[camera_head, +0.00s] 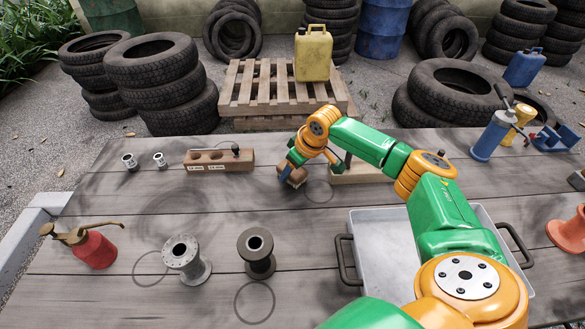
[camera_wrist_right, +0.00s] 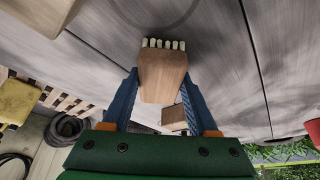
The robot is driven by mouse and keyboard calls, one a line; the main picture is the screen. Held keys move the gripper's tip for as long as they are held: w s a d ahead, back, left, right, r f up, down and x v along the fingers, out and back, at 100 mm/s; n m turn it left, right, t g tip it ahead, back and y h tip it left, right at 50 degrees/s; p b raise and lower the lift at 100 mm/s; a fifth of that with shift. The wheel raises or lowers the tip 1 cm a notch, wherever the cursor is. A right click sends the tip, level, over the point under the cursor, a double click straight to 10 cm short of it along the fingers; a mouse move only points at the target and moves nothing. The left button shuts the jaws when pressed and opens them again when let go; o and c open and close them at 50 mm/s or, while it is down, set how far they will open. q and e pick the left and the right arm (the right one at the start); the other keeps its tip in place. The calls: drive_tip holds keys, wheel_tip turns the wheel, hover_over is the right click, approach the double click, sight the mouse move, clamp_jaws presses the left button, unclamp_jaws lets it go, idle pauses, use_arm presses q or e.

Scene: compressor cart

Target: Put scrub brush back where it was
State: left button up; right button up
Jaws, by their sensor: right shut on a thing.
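The scrub brush (camera_head: 292,178) is a small wooden block, low over or on the far middle of the grey table (camera_head: 120,225). The right wrist view shows its brown block (camera_wrist_right: 162,76) with a row of pale bristles at the end away from the gripper. My right gripper (camera_head: 296,163) is shut on the block, with blue fingers on both sides in the right wrist view (camera_wrist_right: 160,92). I cannot tell whether the bristles touch the table. My left gripper is not in view.
A wooden block with holes (camera_head: 235,161) stands left of the brush and a wooden stand (camera_head: 362,174) right of it. A grey tray (camera_head: 372,250) lies nearer. Two spools (camera_head: 185,262) (camera_head: 257,258) and a red oil can (camera_head: 95,248) stand at front left. Dark rings mark the tabletop.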

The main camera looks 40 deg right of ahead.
drive_tip(key=o, duration=1.2)
drive_tip(key=shift+f, duration=0.15)
drive_tip(key=p+v, duration=0.1)
drive_tip(key=v, duration=1.1)
drive_tip(key=shift+r, duration=0.2)
